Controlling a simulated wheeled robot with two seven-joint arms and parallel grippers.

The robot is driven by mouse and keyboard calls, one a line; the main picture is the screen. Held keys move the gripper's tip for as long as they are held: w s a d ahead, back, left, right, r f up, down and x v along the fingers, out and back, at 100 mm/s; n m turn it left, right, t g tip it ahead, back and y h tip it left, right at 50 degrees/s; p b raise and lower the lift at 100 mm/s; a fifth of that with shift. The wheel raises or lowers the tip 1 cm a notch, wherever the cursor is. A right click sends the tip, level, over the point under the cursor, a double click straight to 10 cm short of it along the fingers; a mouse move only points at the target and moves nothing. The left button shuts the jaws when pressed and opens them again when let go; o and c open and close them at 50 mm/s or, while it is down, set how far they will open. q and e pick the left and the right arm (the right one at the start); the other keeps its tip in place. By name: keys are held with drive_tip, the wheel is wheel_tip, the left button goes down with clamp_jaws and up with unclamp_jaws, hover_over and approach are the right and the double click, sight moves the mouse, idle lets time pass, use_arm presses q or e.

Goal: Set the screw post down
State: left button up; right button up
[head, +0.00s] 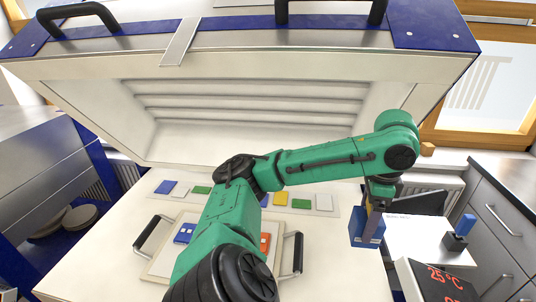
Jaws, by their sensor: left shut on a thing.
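My left gripper (380,190) points down at the end of the green arm, right of the kiln's work surface. It is shut, and a narrow brownish post (373,221) shows just below it, in front of or at a blue block-like thing (364,238). I take the post to be the screw post, but it is small and partly hidden by the gripper. I cannot tell whether the post and the blue thing are one piece, or whether they touch a surface. My right gripper is not in view.
The open kiln lid (240,70) stands behind the arm. A handled board (160,262) with coloured tiles lies on the pale surface, partly hidden by my arm. A white tabletop (425,238), a dark block with a blue top (456,241) and a red-digit display (440,285) are at right.

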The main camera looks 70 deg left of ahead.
sight(352, 234)
use_arm(q)
drive_tip(key=shift+s+r, duration=0.2)
drive_tip(key=shift+s, duration=0.15)
drive_tip(key=shift+s+f+b, duration=0.25)
drive_tip(key=shift+s, duration=0.3)
drive_tip(key=shift+s+f+b, duration=0.2)
drive_tip(key=shift+s+f, duration=0.05)
drive_tip(key=shift+s, duration=0.3)
wheel_tip(352, 234, down, 2)
drive_tip(key=shift+s+f+b, duration=0.1)
drive_tip(key=shift+f+b, duration=0.15)
drive_tip(key=shift+b, duration=0.4)
drive_tip(key=f, duration=1)
drive_tip(key=w+f, duration=0.1)
drive_tip(key=f, duration=0.5)
drive_tip(key=shift+f, duration=0.1)
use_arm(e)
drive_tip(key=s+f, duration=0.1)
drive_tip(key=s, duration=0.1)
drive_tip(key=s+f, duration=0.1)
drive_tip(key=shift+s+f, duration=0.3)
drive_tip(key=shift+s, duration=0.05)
use_arm(q)
drive_tip(key=shift+f, duration=0.1)
drive_tip(key=o, duration=1.5)
drive_tip(key=shift+c, duration=0.2)
